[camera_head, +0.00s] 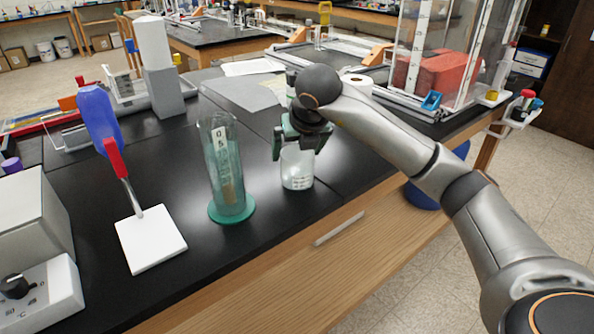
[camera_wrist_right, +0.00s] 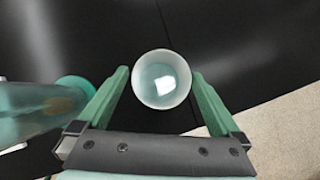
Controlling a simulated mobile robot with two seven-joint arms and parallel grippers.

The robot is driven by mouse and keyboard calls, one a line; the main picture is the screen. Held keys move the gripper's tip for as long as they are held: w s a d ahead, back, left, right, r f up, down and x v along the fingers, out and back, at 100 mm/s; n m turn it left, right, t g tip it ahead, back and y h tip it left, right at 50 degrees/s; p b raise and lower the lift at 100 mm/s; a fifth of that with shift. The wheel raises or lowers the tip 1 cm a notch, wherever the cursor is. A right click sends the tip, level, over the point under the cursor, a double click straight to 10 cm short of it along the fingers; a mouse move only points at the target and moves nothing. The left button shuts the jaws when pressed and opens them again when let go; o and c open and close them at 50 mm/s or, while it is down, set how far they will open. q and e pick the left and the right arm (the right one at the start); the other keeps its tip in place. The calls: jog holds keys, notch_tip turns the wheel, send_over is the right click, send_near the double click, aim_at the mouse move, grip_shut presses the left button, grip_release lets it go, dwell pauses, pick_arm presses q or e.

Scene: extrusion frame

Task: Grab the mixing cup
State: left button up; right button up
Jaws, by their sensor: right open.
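The mixing cup (camera_head: 297,170) is a small clear beaker-like cup with whitish markings, standing upright on the black bench top near its front edge. My right gripper (camera_head: 296,148) is above and around the cup's upper part, pointing down. In the right wrist view the cup's round rim (camera_wrist_right: 162,79) lies between the tips of the two green fingers (camera_wrist_right: 160,88). The fingers are open, with a small gap on each side of the cup. My left gripper is not in view.
A tall clear cylinder (camera_head: 224,165) with a green base stands left of the cup; it also shows in the right wrist view (camera_wrist_right: 40,108). A white plate with a red-handled tool (camera_head: 150,238) lies further left. A clear box with a red block (camera_head: 446,75) stands at the back right.

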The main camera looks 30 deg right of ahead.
aim_at(296, 160)
jog(key=x, duration=0.4)
jog(key=shift+s+f, duration=0.2)
jog(key=shift+f, duration=0.05)
jog(key=shift+w+d+f, duration=0.15)
jog(key=shift+w+f, duration=0.2)
jog(key=shift+f, duration=0.15)
jog(key=c, duration=1.1)
jog(key=shift+r, duration=0.15)
